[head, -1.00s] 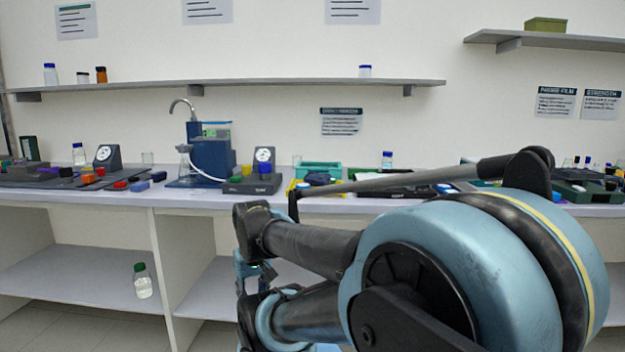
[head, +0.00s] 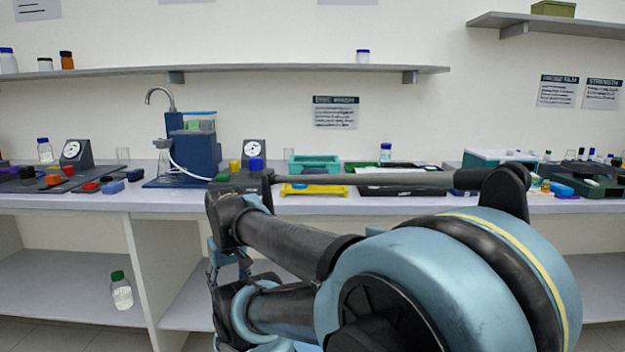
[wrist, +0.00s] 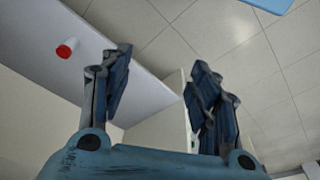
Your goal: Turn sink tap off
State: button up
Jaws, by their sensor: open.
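A grey curved tap spout (head: 160,93) rises at the back of the bench in the head view, behind a dark blue rig (head: 192,150). I cannot make out the tap's handle or whether water runs. My gripper (wrist: 158,80) is open and empty in the wrist view, with its two blue fingers apart. It is low, with the floor and a lower shelf behind it, well away from the tap. In the head view my folded arm fills the lower right and the gripper's fingertips are not clear.
The bench (head: 105,202) is crowded with gauges, blocks, trays and bottles. A wall shelf (head: 230,69) runs above the tap. A green-capped bottle (head: 121,291) stands on the lower shelf. A red-topped container (wrist: 67,48) shows in the wrist view.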

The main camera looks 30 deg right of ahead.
jog(key=o, duration=0.7)
jog(key=shift+m, duration=0.5)
jog(key=w+r, duration=0.1)
jog(key=r, duration=0.1)
jog(key=w+d+r, duration=0.1)
jog(key=r, duration=0.1)
jog(key=shift+w, duration=0.3)
notch_tip(320, 180, up, 32)
jog(key=m+g, duration=0.2)
jog(key=m, duration=0.8)
send_over(315, 172)
jog(key=f, duration=1.2)
jog(key=shift+s+a, duration=0.1)
jog(key=shift+s, duration=0.2)
jog(key=shift+w+f, duration=0.15)
jog(key=shift+f, duration=1.2)
jog(key=shift+w+f, duration=0.1)
jog(key=shift+f, duration=1.25)
